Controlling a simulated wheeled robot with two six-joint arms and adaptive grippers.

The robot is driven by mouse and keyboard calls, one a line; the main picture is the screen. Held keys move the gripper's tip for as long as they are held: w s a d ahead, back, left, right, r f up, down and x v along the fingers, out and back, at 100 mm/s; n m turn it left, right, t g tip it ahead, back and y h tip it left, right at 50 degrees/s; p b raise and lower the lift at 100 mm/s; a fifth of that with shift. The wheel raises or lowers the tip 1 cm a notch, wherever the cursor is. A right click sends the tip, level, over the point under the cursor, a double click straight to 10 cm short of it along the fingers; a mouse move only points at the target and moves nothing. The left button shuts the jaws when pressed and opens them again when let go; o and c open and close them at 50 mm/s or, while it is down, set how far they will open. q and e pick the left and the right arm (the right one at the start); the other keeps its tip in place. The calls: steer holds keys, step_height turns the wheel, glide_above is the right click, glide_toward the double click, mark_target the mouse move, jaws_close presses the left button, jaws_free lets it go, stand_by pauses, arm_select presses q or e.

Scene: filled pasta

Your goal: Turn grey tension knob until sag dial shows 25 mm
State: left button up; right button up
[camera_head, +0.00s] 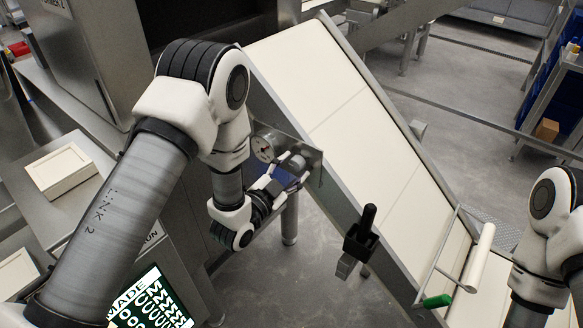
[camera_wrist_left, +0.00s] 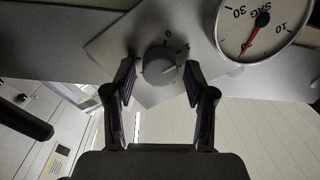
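The grey tension knob (camera_wrist_left: 158,66) shows in the left wrist view on a pale plate with small numerals beside it. My left gripper (camera_wrist_left: 160,68) is open, with one finger on each side of the knob; a small gap seems to show on both sides. The round sag dial (camera_wrist_left: 255,28) has a white face and a red needle pointing down-left; its exact reading is too small to tell. In the head view the dial (camera_head: 264,149) sits just left of my left gripper (camera_head: 292,172), which partly hides the knob. My right gripper is out of view.
A sloping conveyor with a cream belt (camera_head: 352,135) runs beside the dial plate. A black handle (camera_head: 365,222) stands on its near edge, and a roller (camera_head: 478,258) and green grip (camera_head: 437,301) lie further right. A lit green screen (camera_head: 150,306) is at bottom left.

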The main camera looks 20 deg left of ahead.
arm_select(q)
steer(key=c, duration=0.7)
steer(key=shift+o, duration=0.2)
steer(key=shift+n, duration=0.3)
steer(key=n+b, duration=0.1)
steer(key=n, duration=0.2)
steer(key=n+b, duration=0.1)
steer(key=n, duration=0.4)
steer(key=shift+r, duration=0.1)
steer(key=o, duration=1.1)
steer(key=shift+o, duration=0.2)
